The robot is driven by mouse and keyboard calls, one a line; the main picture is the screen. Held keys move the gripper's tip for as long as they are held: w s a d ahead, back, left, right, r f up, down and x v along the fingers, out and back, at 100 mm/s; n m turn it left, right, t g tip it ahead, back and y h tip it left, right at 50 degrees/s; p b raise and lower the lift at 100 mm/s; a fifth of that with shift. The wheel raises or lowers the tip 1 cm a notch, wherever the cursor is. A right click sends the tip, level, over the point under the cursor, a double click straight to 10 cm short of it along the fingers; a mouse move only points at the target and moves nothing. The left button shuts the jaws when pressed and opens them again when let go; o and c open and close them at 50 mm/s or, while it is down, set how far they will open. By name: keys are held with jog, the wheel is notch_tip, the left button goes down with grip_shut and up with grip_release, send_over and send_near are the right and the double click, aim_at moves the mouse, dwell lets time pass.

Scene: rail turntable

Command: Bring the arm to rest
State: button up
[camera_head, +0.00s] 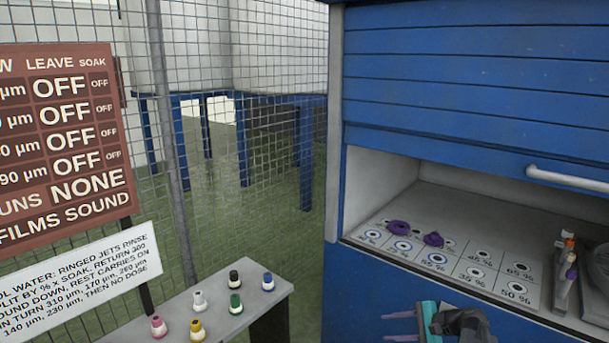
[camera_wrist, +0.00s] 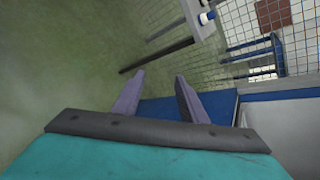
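My gripper (camera_head: 386,327) shows at the bottom of the head view, in front of the blue cabinet. Its two purple fingers point left and stand apart. In the wrist view my gripper (camera_wrist: 160,75) also has its fingers apart, with nothing between them and the green floor beyond. My gripper touches nothing that I can see. Most of my arm lies outside the head view.
The blue cabinet (camera_head: 470,75) has its shutter raised over a shelf of marked spots (camera_head: 440,275) with purple rings. Coloured tools stand in a holder (camera_head: 562,285) at right. A grey table (camera_head: 262,300) holds several small coloured jets. Signs (camera_head: 70,145) and wire fence (camera_head: 270,130) stand left.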

jog(key=s+a+f+n+g+h, duration=0.1)
jog(key=s+a+f+n+g, duration=0.25)
jog(key=s+a+f, duration=0.7)
jog(key=s+a+f+n+g+h, duration=0.15)
jog(key=s+a+f+g, duration=0.5)
jog(key=s+f, duration=0.65)
jog(key=s+d+f+n+g+h, duration=0.1)
jog(key=s+f+n+h, duration=0.15)
jog(key=s+f, duration=0.45)
jog(key=s+d+f+n+g+h, duration=0.1)
jog(key=s+f+n+h, duration=0.15)
jog(key=s, duration=0.85)
jog(key=d+n, duration=0.1)
jog(key=d+n+h, duration=0.1)
jog(key=d+n, duration=0.1)
jog(key=d+n+h, duration=0.1)
jog(key=shift+s+d+r, duration=0.2)
jog(key=shift+s+d, duration=0.15)
jog(key=shift+s, duration=0.05)
jog(key=shift+d, duration=0.1)
